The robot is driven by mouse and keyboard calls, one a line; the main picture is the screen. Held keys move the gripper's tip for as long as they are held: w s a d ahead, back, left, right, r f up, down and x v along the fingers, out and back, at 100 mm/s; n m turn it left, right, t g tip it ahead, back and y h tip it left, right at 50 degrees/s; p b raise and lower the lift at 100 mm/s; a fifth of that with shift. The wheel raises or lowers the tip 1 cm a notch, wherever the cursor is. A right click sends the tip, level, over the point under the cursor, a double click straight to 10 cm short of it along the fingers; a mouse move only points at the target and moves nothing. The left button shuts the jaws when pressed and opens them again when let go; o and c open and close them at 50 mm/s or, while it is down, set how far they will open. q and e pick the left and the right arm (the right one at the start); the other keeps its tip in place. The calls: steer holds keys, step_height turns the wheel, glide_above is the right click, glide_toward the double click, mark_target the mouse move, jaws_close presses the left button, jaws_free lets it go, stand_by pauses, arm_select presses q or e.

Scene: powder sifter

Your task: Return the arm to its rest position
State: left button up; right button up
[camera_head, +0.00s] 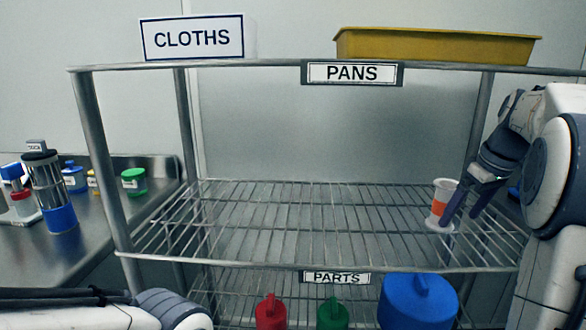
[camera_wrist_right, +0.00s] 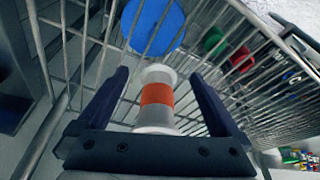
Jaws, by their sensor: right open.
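My right gripper (camera_head: 463,213) is at the right end of the middle wire shelf (camera_head: 290,225), with its fingers apart. A white cup-like part with an orange band (camera_head: 440,205) stands upright on that shelf beside the fingertips. In the right wrist view, the same part (camera_wrist_right: 157,95) shows between the two open fingers, with a gap on each side. Part of my left arm (camera_head: 170,310) shows at the bottom left; its gripper is out of view.
A yellow pan (camera_head: 435,46) rests on the top of the rack. Red (camera_head: 271,312), green (camera_head: 333,314) and blue (camera_head: 418,302) lidded containers stand on the lower shelf. A steel counter (camera_head: 95,245) at left holds several small containers. The middle shelf is otherwise clear.

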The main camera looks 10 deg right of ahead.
mark_target(447, 201)
steer(key=w, duration=0.1)
steer(key=w+f, duration=0.1)
steer(key=w, duration=0.1)
steer(key=w+a, duration=0.1)
steer(key=w, duration=0.1)
steer(key=shift+w+f+b, duration=0.25)
steer(key=shift+b, duration=0.05)
steer(key=shift+s+r+p, duration=0.4)
steer(key=shift+s+r, duration=0.35)
steer(key=shift+r, duration=0.3)
steer(key=shift+s+a+f, duration=0.1)
steer(key=shift+s+a, duration=0.1)
steer(key=shift+s, duration=0.25)
steer(key=shift+w, duration=0.1)
